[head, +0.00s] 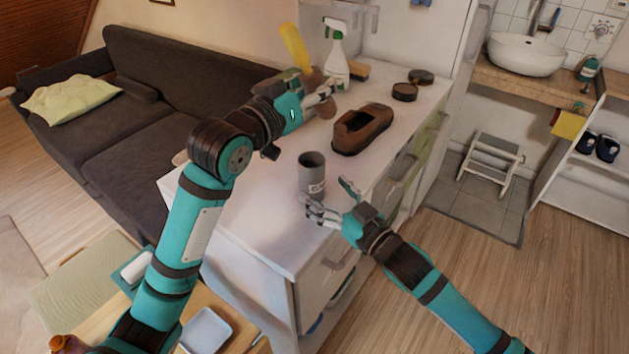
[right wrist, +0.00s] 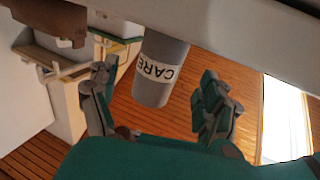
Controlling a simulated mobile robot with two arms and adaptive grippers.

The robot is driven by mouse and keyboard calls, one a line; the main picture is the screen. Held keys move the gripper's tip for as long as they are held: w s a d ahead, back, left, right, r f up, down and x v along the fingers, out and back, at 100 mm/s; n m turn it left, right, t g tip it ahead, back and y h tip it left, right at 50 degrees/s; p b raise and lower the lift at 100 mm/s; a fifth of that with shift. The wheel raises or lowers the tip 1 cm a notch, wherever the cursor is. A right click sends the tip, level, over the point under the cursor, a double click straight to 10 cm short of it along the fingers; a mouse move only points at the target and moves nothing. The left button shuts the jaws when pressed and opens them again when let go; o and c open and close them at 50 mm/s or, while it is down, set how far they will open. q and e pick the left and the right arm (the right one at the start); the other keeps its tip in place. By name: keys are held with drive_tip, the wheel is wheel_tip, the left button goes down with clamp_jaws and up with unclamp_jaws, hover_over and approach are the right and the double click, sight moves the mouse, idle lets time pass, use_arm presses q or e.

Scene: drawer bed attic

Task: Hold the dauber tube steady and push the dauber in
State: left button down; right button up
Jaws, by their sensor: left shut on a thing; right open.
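The dauber tube (head: 312,178) is a dark grey, open-topped cylinder with a white label. It stands upright on the white cabinet top near its front edge. In the right wrist view the tube (right wrist: 160,75) shows the letters CARE and lies between the fingers. My right gripper (head: 335,200) is open at the tube's lower front; contact cannot be told. The dauber (head: 294,46) has a yellow handle and a brown rounded end partly hidden by fingers. My left gripper (head: 322,98) is shut on it, up and right of the tube in the head view.
A brown shoe (head: 362,128) stands on the cabinet top (head: 255,200), right of the tube. A spray bottle (head: 337,60), a brush (head: 358,71) and two round dark tins (head: 405,91) stand farther back. A dark sofa (head: 140,75) adjoins the cabinet's left side.

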sight(320, 187)
drive_tip(key=shift+x, duration=2.8)
drive_tip(key=shift+d, duration=0.1)
drive_tip(key=shift+c, duration=0.3)
drive_tip(key=c, duration=1.1)
use_arm(q)
drive_tip(key=c, duration=1.5)
unclamp_jaws()
use_arm(e)
drive_tip(key=shift+c, duration=0.9)
use_arm(q)
clamp_jaws()
